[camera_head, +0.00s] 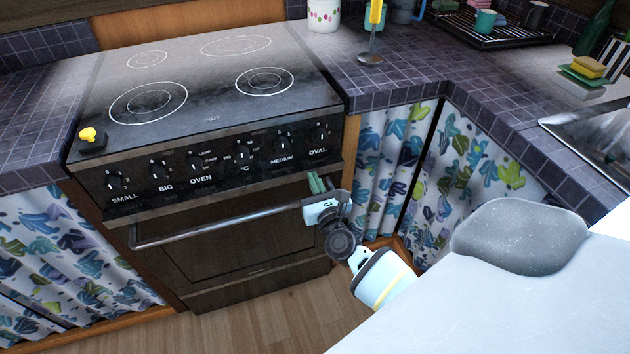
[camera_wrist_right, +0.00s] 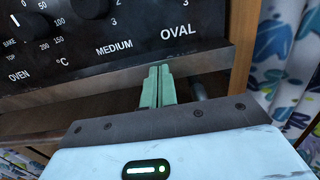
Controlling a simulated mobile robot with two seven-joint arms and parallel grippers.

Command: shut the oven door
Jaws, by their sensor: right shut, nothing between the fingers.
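The oven door (camera_head: 235,250) is the dark front panel under the knobs in the head view. It stands upright or nearly so, and I cannot tell whether a small gap is left at its top. Its metal bar handle (camera_head: 220,222) runs across the upper front. My right gripper (camera_head: 316,182) is at the right end of the handle, just below the OVAL knob. Its green fingers are together and empty in the right wrist view (camera_wrist_right: 158,82), pointing at the strip under the control panel. The handle's end (camera_wrist_right: 199,90) shows close to their right. My left gripper is out of view.
The stove top (camera_head: 210,75) is clear except for a yellow knob-like item (camera_head: 90,138) at its front left corner. Patterned curtains (camera_head: 385,165) hang beside the oven. A tiled counter (camera_head: 420,65) holds a rack and sponges. Wooden floor (camera_head: 290,300) lies in front.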

